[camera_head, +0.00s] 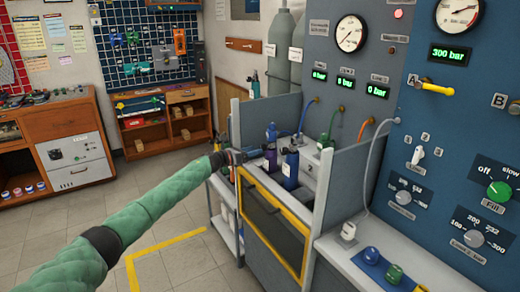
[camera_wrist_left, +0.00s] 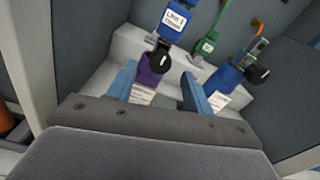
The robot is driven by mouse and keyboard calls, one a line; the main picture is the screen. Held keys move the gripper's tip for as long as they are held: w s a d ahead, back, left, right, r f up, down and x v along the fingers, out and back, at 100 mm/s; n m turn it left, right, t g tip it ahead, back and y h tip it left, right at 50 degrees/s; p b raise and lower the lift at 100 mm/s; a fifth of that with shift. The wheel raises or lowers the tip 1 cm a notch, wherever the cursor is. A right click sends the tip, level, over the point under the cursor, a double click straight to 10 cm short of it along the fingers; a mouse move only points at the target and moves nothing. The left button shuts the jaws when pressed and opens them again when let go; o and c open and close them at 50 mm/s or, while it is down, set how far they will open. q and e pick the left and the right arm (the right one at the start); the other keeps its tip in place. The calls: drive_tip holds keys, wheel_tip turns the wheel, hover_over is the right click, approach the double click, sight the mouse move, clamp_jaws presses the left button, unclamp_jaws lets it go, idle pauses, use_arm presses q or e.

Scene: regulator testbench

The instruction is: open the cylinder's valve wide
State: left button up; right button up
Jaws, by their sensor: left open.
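A purple cylinder with a black valve knob (camera_wrist_left: 163,61) stands in the test bay, with its body (camera_wrist_left: 152,75) and a white label showing in the left wrist view. It also shows in the head view (camera_head: 270,152). A blue cylinder (camera_wrist_left: 222,80) with another black knob (camera_wrist_left: 257,75) stands to its right, also in the head view (camera_head: 290,168). My left gripper (camera_head: 238,157) is at the bay's left side. In the left wrist view its light-blue fingers (camera_wrist_left: 160,84) are apart, with the purple cylinder showing between them. Contact cannot be told. My right gripper is not in view.
A grey bay wall (camera_head: 343,183) rises to the right of the cylinders. A blue line connector (camera_wrist_left: 176,20) and a green one (camera_wrist_left: 207,45) are close behind the cylinders. The gauge panel (camera_head: 400,120) is at the right. Floor at left is clear.

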sight(263, 148)
use_arm(q)
drive_tip(key=shift+x, duration=1.8)
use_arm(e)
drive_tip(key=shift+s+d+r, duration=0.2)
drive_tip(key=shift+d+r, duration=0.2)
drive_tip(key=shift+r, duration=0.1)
use_arm(q)
drive_tip(key=c, duration=1)
